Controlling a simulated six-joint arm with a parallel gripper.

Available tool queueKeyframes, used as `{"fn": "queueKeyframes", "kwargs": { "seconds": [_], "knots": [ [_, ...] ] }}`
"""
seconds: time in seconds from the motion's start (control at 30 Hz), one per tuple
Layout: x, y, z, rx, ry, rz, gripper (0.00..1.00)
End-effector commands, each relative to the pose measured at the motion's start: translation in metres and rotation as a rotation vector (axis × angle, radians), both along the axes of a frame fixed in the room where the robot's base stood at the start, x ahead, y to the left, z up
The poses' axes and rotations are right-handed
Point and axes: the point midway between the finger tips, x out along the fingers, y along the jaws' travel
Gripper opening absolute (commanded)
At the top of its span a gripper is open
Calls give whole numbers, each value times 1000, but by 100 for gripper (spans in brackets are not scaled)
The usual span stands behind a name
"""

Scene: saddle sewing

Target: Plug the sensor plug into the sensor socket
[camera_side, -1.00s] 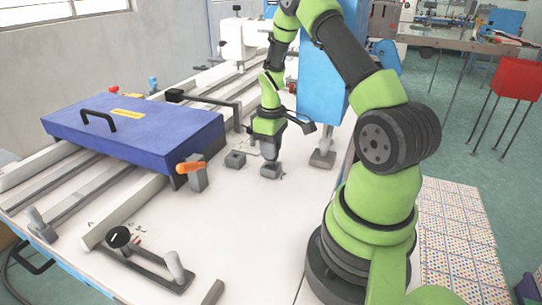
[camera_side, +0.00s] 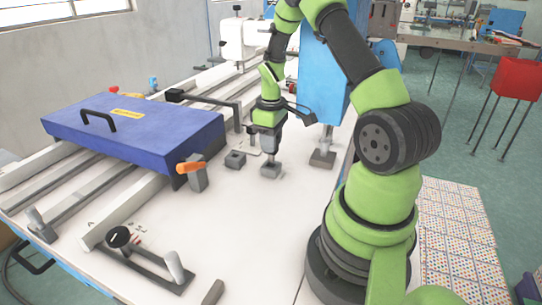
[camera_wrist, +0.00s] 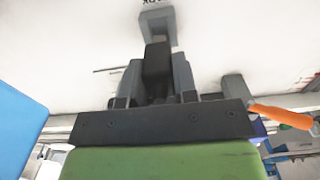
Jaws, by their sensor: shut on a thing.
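My gripper (camera_side: 269,147) is shut and points straight down over the white table. In the wrist view, its two grey fingers (camera_wrist: 183,78) stand on either side of a dark piece (camera_wrist: 157,60), which looks like the sensor plug. A grey block (camera_side: 271,171) lies directly below the fingers; it also shows beyond the dark piece in the wrist view (camera_wrist: 157,22). A narrow grey part joins gripper and block in the side view, and I cannot tell whether they touch. A smaller grey block with a dark top opening (camera_side: 235,159), possibly the sensor socket, sits to the left.
A blue box with a black handle (camera_side: 135,135) and an orange-handled clamp (camera_side: 193,170) stand to the left. A blue machine (camera_side: 322,75) with a grey foot rises close on the right.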

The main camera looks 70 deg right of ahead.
Motion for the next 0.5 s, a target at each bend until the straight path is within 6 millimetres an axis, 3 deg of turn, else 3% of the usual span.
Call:
{"fn": "queueKeyframes", "kwargs": {
  "seconds": [0.5],
  "knots": [
    [0,0,37,-2,-2,1,0]
  ]
}}
